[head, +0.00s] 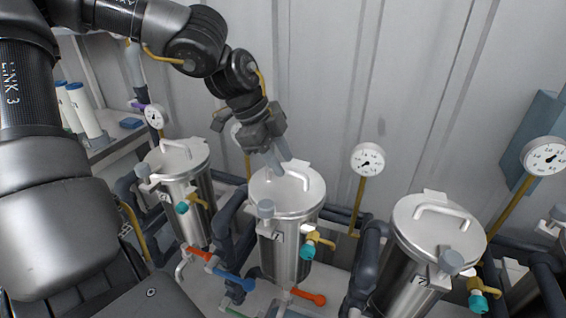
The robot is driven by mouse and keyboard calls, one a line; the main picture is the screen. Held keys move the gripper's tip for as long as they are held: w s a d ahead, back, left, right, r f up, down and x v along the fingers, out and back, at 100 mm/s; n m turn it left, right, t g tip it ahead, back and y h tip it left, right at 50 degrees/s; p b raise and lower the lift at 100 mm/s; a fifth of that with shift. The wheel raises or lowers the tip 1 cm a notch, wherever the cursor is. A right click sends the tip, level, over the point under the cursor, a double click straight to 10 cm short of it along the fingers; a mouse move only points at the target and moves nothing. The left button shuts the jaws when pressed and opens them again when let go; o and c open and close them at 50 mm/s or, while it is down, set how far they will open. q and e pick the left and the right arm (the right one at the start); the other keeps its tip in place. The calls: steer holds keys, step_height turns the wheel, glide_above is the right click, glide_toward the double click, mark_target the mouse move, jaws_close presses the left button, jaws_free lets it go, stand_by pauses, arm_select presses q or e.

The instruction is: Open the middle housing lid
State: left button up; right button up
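The middle housing (285,245) is an upright steel cylinder in the row. Its round lid (285,202) lies flat on top and looks closed. A bar handle (298,178) stands on the lid, and a grey knob (265,208) sits at its front left edge. My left gripper (279,162) reaches down from above, with its grey fingers just over the back of the lid, close to the handle's left end. I cannot tell whether the fingers touch the handle or how far apart they are. My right gripper is not in view.
Similar lidded housings stand at left (185,200) and right (420,250). Pressure gauges (367,159) rise on yellow pipes behind. Dark pipes and a blue valve lever (237,281) fill the gaps between the housings. A ribbed wall (410,90) closes off the back.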

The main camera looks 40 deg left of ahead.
arm_select(q)
steer(key=shift+w+d+f, duration=0.25)
steer(key=shift+d+f, duration=0.2)
steer(key=shift+f, duration=0.2)
steer(key=shift+a, duration=0.1)
steer(key=shift+c, duration=0.4)
jaws_close()
